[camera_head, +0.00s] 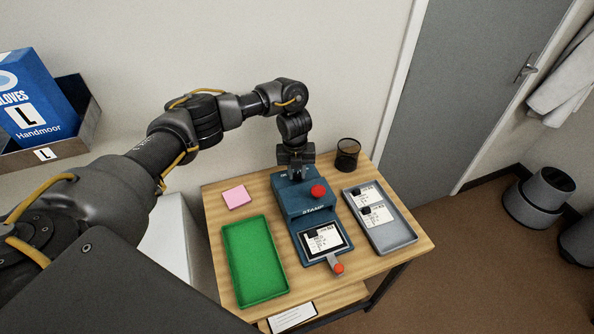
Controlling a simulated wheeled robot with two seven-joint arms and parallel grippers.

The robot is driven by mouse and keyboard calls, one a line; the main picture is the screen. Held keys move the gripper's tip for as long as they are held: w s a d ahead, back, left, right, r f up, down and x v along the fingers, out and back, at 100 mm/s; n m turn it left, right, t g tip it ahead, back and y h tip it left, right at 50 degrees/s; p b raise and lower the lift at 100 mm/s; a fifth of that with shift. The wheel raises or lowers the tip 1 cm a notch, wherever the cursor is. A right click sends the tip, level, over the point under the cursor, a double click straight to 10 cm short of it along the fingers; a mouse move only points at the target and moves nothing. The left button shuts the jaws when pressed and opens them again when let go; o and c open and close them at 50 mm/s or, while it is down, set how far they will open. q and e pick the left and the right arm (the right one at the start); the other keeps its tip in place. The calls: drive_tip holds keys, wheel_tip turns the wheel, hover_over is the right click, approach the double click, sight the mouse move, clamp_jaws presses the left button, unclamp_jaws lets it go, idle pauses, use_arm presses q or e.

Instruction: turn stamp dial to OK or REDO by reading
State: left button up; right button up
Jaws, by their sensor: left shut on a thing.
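The blue-teal stamp machine (302,200) stands in the middle of the wooden table, with a red knob (318,191) on top. A white card (325,240) with a small black piece lies in its front bed. A lever with an orange-red knob (338,268) sticks out at the front. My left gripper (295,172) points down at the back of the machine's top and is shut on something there. The gripper hides that thing, so I cannot see the dial or its setting. The card's reading is too small to read. My right gripper is not in view.
An empty green tray (254,260) lies left of the machine. A grey tray (396,236) with two cards lies to the right. A pink note pad (236,196) and a black mesh cup (347,154) stand toward the back. A white label (292,317) is at the front.

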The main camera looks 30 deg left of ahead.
sight(296, 175)
use_arm(q)
drive_tip(key=n+p, duration=0.2)
drive_tip(key=n, duration=0.1)
drive_tip(key=shift+r+n, duration=0.15)
drive_tip(key=shift+n, duration=0.15)
drive_tip(key=shift+n+p, duration=1.1)
drive_tip(key=shift+n, duration=0.4)
drive_tip(key=o, duration=1)
drive_tip(key=r, duration=0.5)
drive_tip(key=r+p, duration=0.1)
drive_tip(key=r, duration=0.4)
drive_tip(key=shift+s+a+r, duration=0.1)
drive_tip(key=shift+s+r, duration=0.1)
drive_tip(key=shift+r, duration=0.05)
